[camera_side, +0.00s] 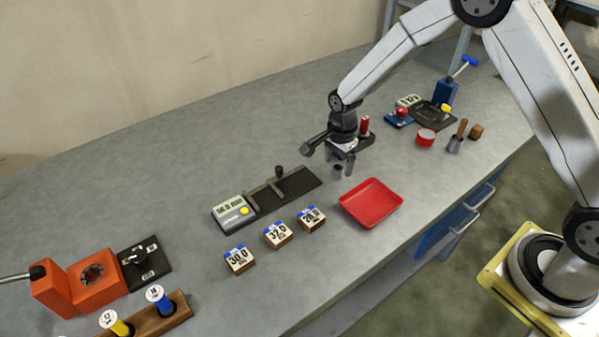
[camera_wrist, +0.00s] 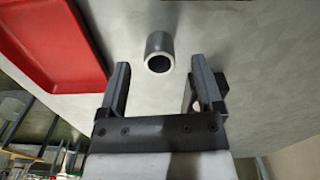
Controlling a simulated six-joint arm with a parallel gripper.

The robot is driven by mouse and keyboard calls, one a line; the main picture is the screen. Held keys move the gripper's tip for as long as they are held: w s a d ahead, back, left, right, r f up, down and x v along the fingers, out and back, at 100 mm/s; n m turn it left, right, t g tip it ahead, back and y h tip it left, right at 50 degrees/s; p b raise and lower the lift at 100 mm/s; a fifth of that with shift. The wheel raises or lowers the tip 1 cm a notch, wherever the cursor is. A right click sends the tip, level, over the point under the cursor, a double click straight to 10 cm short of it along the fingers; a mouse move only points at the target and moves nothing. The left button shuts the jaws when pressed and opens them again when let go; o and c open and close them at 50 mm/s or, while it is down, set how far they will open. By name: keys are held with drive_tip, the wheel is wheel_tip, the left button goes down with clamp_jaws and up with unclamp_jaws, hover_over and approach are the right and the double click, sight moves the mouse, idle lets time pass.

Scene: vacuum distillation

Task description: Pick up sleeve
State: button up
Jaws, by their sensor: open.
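The sleeve (camera_wrist: 160,52) is a short grey metal tube with an open round end. In the wrist view it stands on the bench just beyond my fingertips, roughly midway between them. In the side view the sleeve (camera_side: 337,172) is a small dark cylinder on the bench, below and slightly left of my fingers. My gripper (camera_side: 340,163) is open and empty above the bench, close to the sleeve. In the wrist view its two fingers (camera_wrist: 158,78) are apart with nothing between them.
A red tray (camera_side: 371,203) lies right of the sleeve. Left are a black rail fixture (camera_side: 284,191), a grey display unit (camera_side: 234,213) and three labelled blocks (camera_side: 277,235).

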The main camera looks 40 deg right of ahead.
drive_tip(key=shift+f, duration=1.4)
clamp_jaws()
